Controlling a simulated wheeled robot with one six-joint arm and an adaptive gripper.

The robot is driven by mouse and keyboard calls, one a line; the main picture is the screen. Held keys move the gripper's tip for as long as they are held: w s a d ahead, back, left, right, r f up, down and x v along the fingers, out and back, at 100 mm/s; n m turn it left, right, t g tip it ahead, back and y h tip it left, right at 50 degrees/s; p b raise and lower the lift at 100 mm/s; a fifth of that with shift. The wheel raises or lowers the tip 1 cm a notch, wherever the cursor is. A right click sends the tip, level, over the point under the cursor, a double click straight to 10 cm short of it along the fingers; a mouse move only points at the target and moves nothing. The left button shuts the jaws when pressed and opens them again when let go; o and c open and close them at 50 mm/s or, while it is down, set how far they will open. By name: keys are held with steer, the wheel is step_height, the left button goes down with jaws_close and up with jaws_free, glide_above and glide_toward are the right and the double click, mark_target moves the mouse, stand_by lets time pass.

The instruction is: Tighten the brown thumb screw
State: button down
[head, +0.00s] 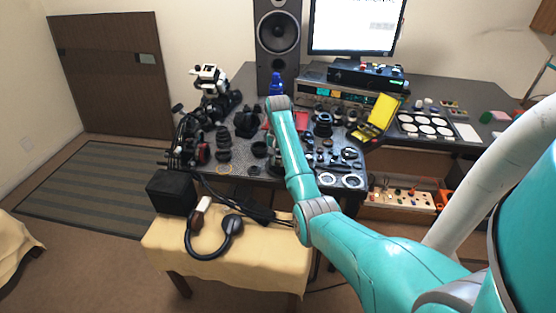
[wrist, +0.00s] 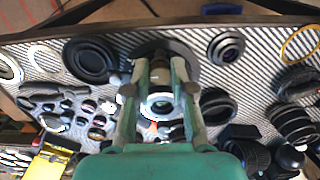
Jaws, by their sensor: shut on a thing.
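In the wrist view my gripper (wrist: 160,68) reaches over the desk, its two fingers closed in on a small brownish knob, which I take to be the brown thumb screw (wrist: 160,57). The screw sits between the fingertips, in front of a wide dark round part (wrist: 187,52). A pale metal ring with a dark centre (wrist: 159,105) shows between the fingers, nearer the palm. How the screw meets the part beneath it is too small to tell. In the head view my arm hides the screw and most of the gripper.
The grey desk (head: 240,172) is crowded with lens parts, including a dark ring (wrist: 90,60) and a small lens (wrist: 226,46) beside the gripper. A blue bottle (head: 277,84), a speaker (head: 277,40) and a yellow case (head: 376,118) stand farther back. A cloth-covered table (head: 170,243) is in front.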

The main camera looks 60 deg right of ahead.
steer(key=c, duration=1)
jaws_free()
